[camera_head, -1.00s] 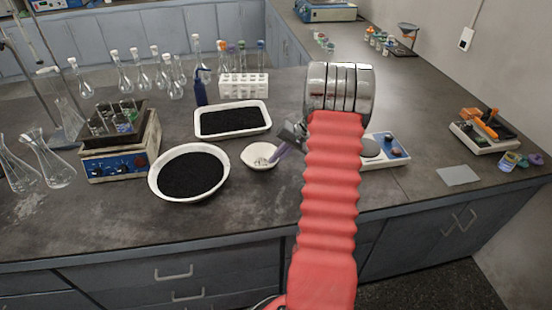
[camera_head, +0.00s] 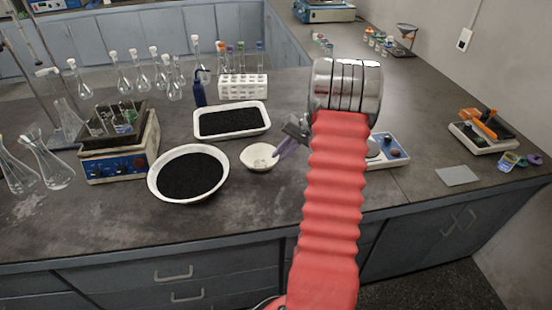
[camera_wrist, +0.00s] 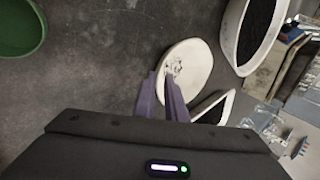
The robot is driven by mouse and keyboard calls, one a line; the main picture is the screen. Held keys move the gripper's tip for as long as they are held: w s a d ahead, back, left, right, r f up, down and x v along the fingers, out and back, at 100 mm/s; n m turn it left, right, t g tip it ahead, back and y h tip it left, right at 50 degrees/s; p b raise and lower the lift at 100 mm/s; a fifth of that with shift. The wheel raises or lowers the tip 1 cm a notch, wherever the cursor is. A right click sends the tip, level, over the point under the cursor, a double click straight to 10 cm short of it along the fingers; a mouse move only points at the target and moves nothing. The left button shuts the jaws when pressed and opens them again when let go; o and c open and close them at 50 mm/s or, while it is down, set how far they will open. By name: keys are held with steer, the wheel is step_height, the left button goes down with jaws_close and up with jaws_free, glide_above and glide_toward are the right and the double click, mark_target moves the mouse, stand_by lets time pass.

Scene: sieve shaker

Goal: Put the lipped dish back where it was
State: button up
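The lipped dish (camera_head: 258,163) is small, white and shallow, with pale bits inside. It sits upright on the dark bench, right of the round bowl, and shows in the wrist view (camera_wrist: 196,86). My gripper (camera_head: 279,152) is just right of the dish in the head view, with its purple fingers pointing down and left. In the wrist view the fingertips (camera_wrist: 158,74) are apart with a narrow gap, at the dish's near left rim. They overlap the rim in that view, and contact cannot be told.
A white round bowl (camera_head: 211,189) and a white tray (camera_head: 201,132), both with black grains, stand left of and behind the dish. The blue sieve shaker (camera_head: 119,163) is farther left. A scale (camera_head: 396,150) stands right of my arm. A green bowl (camera_wrist: 20,25) shows in the wrist view.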

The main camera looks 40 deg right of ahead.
steer(key=v, duration=0.8)
steer(key=shift+s+r, duration=0.15)
steer(key=shift+r, duration=0.1)
steer(key=shift+d, duration=0.1)
steer(key=a+r+n+g+h, duration=0.15)
steer(key=a+r, duration=0.25)
steer(key=a, duration=0.4)
steer(key=a+r+n, duration=0.2)
steer(key=a+r, duration=0.2)
steer(key=a, duration=0.5)
steer(key=a+r+n+g, duration=0.1)
steer(key=a+r, duration=0.4)
steer(key=a, duration=0.3)
steer(key=s+a+n+t+h, duration=0.1)
steer(key=s+a+n, duration=0.2)
steer(key=s+a, duration=0.4)
steer(key=s+a+r+n+t+h, duration=0.1)
steer(key=s+a+n, duration=0.2)
steer(key=s+a, duration=0.5)
steer(key=a, duration=0.4)
steer(key=shift+a+r+t, duration=0.2)
steer(key=shift+a+t, duration=0.15)
steer(key=shift+a, duration=0.05)
steer(key=shift+s+h, duration=0.1)
steer(key=shift+h, duration=0.15)
